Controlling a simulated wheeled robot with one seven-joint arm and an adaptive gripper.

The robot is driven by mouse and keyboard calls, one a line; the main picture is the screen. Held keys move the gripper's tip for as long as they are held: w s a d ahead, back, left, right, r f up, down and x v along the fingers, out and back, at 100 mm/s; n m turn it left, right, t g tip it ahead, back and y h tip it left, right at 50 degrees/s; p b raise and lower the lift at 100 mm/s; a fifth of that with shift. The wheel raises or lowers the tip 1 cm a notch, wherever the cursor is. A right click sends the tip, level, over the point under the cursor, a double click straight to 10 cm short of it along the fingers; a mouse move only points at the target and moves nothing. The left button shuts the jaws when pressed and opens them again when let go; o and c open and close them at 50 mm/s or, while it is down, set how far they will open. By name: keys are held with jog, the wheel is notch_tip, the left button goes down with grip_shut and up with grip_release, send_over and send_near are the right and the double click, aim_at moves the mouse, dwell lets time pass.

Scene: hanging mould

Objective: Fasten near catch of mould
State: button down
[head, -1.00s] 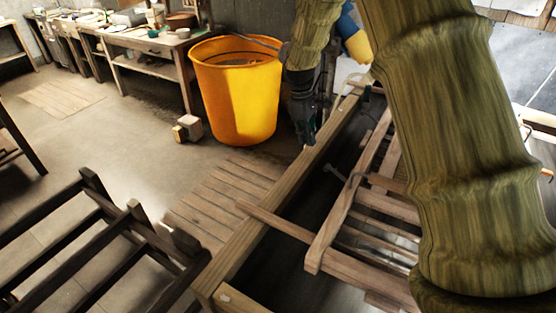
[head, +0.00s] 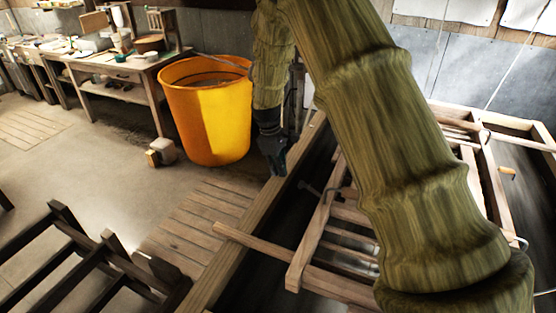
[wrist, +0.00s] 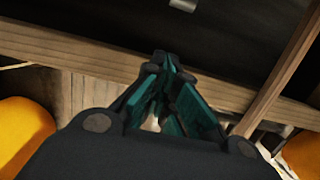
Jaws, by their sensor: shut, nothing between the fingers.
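The mould is a slatted wooden frame (head: 311,240) over a dark vat, partly hidden behind my arm in the head view. A bent metal hook (head: 311,188) sticks out from its left side rail; it may be the near catch, but its fastening is not clear. My gripper (head: 277,171) points down at the vat's wooden rim beam, left of the hook and apart from it. In the wrist view my gripper (wrist: 161,66) has its teal-lined fingers together at the tips with nothing between them. A small metal piece (wrist: 183,5) shows at the top edge there.
The vat's long wooden rim beam (head: 240,240) runs below my gripper. A yellow bucket (head: 205,120) stands on the floor just left of my arm. Dark wooden racks (head: 95,255) are at lower left. A bar (head: 250,241) crosses the rim from the mould.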

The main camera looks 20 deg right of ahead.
jog(key=s+d+f+p, duration=0.2)
jog(key=s+f+p, duration=0.1)
jog(key=shift+s+d, duration=0.1)
jog(key=shift+d, duration=0.3)
dwell(0.4)
jog(key=shift+r, duration=0.15)
jog(key=shift+s+d+r+t+y, duration=0.1)
jog(key=shift+s+r+t+y, duration=0.05)
jog(key=shift+r+t+y, duration=0.15)
jog(key=shift+r, duration=0.15)
